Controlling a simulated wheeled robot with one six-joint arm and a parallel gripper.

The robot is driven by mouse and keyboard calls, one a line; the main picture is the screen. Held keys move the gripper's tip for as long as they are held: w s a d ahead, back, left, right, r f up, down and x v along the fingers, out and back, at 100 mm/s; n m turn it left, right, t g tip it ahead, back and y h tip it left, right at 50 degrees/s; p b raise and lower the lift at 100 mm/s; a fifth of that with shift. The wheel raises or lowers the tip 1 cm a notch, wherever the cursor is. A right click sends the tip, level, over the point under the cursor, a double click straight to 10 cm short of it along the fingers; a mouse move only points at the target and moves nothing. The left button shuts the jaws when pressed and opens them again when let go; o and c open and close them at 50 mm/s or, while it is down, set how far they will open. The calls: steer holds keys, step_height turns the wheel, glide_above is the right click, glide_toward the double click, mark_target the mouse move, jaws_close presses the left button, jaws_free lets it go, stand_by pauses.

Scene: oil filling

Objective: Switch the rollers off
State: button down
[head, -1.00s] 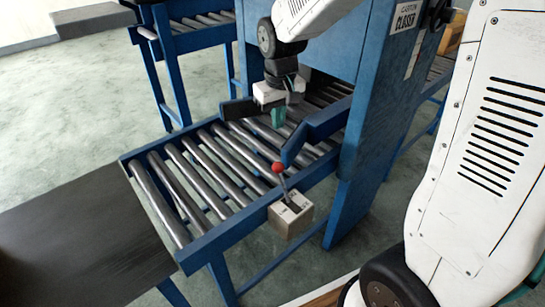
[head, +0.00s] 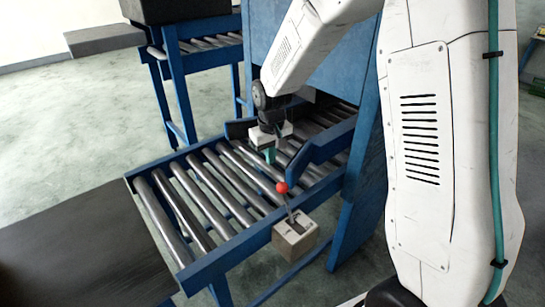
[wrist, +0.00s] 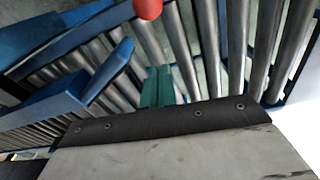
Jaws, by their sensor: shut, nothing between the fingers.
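The roller switch is a grey box (head: 294,238) on the near side rail of the conveyor, with a lever topped by a red ball (head: 281,188). The lever tilts up and to the left in the head view. The red ball also shows at the top edge of the wrist view (wrist: 148,8). My gripper (head: 269,156) hangs over the rollers (head: 178,205), behind and left of the ball, apart from it. Its green fingers (wrist: 157,87) are together and empty in the wrist view.
A blue angled guide (head: 320,150) stands over the rollers just right of my gripper. The blue cabinet (head: 357,205) rises behind the switch. A dark flat surface (head: 85,250) lies at the conveyor's left end. Another roller conveyor (head: 205,45) stands behind.

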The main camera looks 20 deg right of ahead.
steer(key=s+f, duration=0.3)
steer(key=f, duration=0.3)
steer(key=shift+d, duration=0.35)
steer(key=shift+s, duration=0.1)
